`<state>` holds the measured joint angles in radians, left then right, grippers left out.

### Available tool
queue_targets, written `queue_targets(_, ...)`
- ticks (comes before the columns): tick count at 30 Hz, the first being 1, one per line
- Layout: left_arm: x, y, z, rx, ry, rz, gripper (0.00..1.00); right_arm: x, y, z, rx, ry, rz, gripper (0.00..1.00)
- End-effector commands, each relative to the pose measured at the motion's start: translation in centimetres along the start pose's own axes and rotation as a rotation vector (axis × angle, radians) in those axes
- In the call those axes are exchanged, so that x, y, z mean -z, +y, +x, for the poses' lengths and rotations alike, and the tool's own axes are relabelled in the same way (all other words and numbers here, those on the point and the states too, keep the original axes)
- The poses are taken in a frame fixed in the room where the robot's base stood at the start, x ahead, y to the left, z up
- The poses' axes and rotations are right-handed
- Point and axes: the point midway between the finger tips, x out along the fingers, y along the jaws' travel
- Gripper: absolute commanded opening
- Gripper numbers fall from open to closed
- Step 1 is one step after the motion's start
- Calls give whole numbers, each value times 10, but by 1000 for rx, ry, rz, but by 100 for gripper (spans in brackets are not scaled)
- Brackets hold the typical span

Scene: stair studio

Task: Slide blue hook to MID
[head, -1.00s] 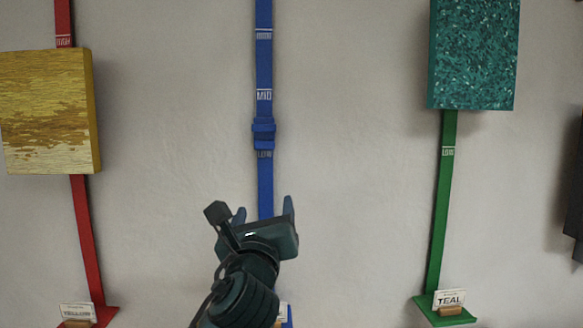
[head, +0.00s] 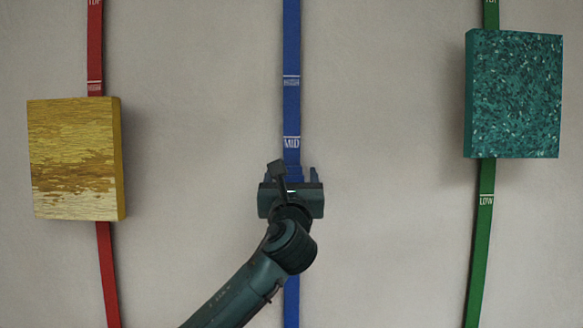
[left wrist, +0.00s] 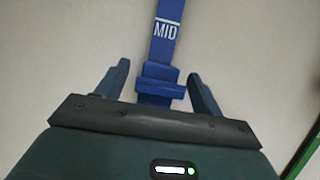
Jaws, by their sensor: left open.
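The blue hook (left wrist: 158,85) sits on the vertical blue rail (head: 291,50), just below the white MID mark (head: 291,142). In the head view the hook is mostly hidden behind my gripper. My left gripper (head: 290,174) is in front of the rail at the hook's height. In the left wrist view its two fingers (left wrist: 158,88) are spread open, one on each side of the hook, with gaps visible. MID also shows above the hook in the left wrist view (left wrist: 166,29). My right gripper is in neither view.
A yellow-brown panel (head: 72,158) hangs on the red rail (head: 107,270) at the left. A teal speckled panel (head: 515,95) hangs on the green rail (head: 480,240) at the right. The wall between the rails is bare.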

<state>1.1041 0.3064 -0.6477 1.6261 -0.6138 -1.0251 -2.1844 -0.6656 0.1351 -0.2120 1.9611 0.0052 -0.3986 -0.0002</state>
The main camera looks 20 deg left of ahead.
Motion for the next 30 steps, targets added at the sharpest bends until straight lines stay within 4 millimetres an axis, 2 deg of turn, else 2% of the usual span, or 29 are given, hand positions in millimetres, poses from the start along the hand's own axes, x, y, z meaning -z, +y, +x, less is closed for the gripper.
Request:
queue_targets(5,0,0,13,0,0,0,67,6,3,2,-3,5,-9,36)
queue_targets(14,0,0,15,1,-1,-1,67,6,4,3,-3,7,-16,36)
queue_targets(30,0,0,14,1,0,-1,24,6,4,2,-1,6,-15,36)
